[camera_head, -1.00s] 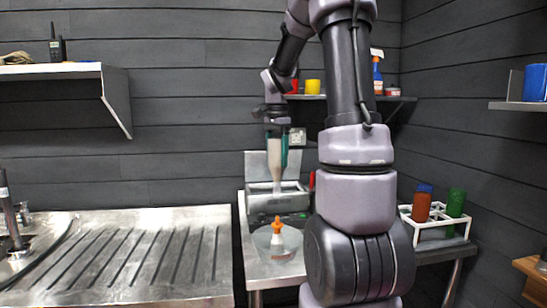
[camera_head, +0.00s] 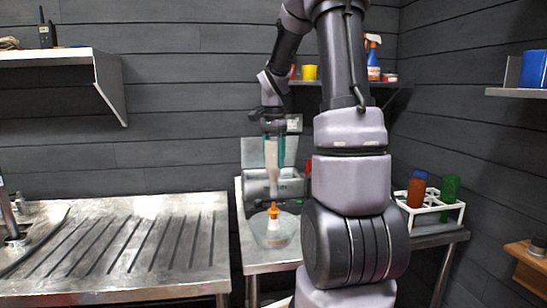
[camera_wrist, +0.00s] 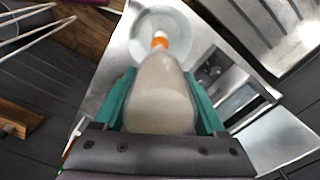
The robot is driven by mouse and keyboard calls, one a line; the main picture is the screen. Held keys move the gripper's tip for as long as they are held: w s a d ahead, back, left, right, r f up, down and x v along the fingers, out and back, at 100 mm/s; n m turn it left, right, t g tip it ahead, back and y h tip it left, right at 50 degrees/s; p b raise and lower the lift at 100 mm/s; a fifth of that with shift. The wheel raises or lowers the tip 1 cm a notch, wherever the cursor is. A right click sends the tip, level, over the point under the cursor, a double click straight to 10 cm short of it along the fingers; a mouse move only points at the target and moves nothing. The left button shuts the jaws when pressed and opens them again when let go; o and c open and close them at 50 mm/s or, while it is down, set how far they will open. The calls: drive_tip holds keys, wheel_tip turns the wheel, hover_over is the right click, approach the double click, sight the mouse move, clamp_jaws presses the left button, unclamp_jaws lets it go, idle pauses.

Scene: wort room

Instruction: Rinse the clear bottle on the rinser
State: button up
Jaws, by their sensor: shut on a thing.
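The clear bottle (camera_head: 271,154) is upside down, its narrow neck pointing down. My gripper (camera_head: 274,140) is shut on its body, with green fingers on either side. In the wrist view my gripper (camera_wrist: 160,108) holds the pale, cloudy-looking bottle (camera_wrist: 158,85) between its fingers.
A grey metal machine (camera_head: 283,187) stands behind the rinser on the steel table. A white rack (camera_head: 432,213) holds a brown bottle (camera_head: 416,188) and a green bottle (camera_head: 449,188) at right. A ribbed steel drainboard (camera_head: 150,250) lies left, across a narrow gap.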

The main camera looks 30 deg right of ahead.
sight(274, 170)
drive_tip(key=o, duration=0.6)
drive_tip(key=c, duration=0.3)
drive_tip(key=shift+f, duration=2.25)
idle(0.9)
